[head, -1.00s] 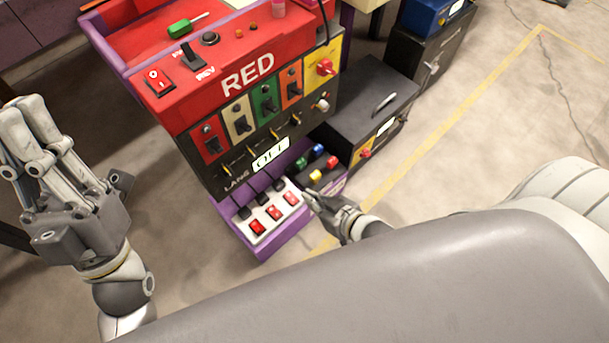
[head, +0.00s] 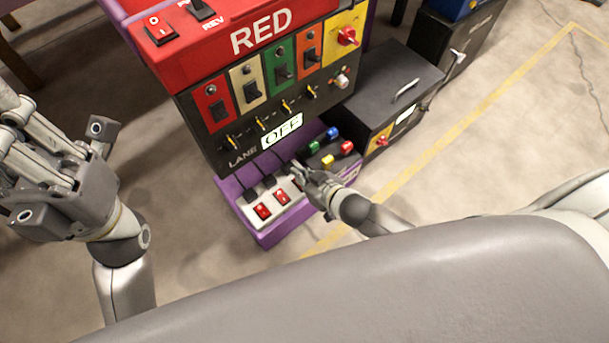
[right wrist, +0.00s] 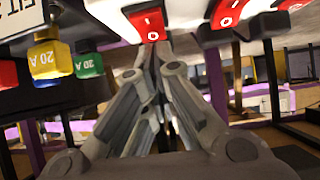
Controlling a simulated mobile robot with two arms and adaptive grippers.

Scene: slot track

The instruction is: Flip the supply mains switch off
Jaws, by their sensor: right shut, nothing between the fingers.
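A white strip (head: 250,216) with red rocker switches stands low on the purple base of the red machine. Its left red rocker (head: 263,211) and middle red rocker (head: 281,196) show in the head view; my right gripper (head: 293,170) hides most of the right one. In the right wrist view, my shut, empty right gripper (right wrist: 150,52) has its tips close at a red rocker (right wrist: 148,24); contact cannot be told. A second red rocker (right wrist: 227,12) is to its right. No mains label is readable. My left gripper (head: 50,165) is raised at the left, away from the machine.
Black plugs (head: 268,181) sit behind the rockers. Coloured fuses (head: 328,161) stand right of the strip, close to my right gripper. The lane panel (head: 240,150) with an OFF label overhangs the strip. A black case (head: 375,90) stands at the right. Floor in front is clear.

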